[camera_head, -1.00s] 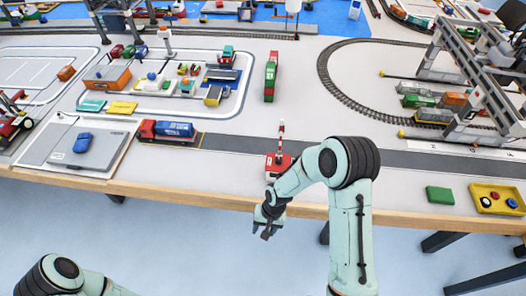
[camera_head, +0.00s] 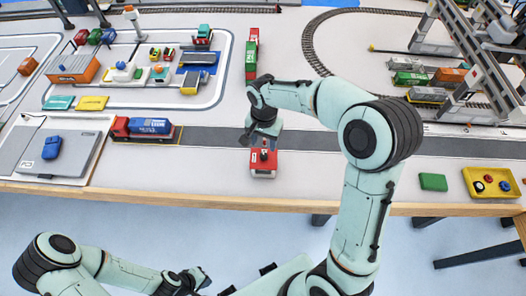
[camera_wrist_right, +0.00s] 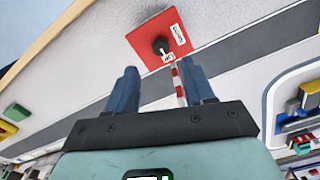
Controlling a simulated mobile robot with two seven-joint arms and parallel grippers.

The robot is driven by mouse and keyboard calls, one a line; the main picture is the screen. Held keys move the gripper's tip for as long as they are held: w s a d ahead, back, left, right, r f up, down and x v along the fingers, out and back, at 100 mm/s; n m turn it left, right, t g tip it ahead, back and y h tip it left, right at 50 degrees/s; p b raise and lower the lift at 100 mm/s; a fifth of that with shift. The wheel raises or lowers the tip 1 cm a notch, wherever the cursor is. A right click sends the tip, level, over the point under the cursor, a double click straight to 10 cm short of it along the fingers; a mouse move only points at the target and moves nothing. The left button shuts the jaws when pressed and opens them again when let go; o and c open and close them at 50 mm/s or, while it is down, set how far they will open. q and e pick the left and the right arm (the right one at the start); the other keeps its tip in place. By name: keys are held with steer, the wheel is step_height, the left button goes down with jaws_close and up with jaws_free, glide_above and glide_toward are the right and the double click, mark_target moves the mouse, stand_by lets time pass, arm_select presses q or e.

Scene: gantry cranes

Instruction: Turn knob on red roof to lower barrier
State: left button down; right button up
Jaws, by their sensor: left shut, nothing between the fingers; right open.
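The small booth with the red roof (camera_head: 263,161) stands near the table's front edge. In the right wrist view, its red roof (camera_wrist_right: 145,42) carries a black round knob (camera_wrist_right: 161,46) with a white label beside it. The red-and-white striped barrier (camera_wrist_right: 178,82) shows there next to the roof, partly behind a finger; its tilt is unclear. In the head view my right gripper covers it. My right gripper (camera_head: 264,135) is open just above and behind the roof; its empty fingers (camera_wrist_right: 162,85) point toward the knob's side. My left gripper (camera_head: 198,280) is shut and empty, low in front of the table.
A truck with a blue load (camera_head: 145,127) stands on the grey road left of the booth. A red-and-green container stack (camera_head: 252,55) is behind my right gripper. A green block (camera_head: 433,181) and a yellow button box (camera_head: 491,183) lie to the right. The road beside the booth is clear.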

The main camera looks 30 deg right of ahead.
mark_target(264, 155)
step_height(264, 155, down, 8)
steer(key=shift+w+r, duration=0.1)
steer(key=shift+r, duration=0.05)
jaws_close()
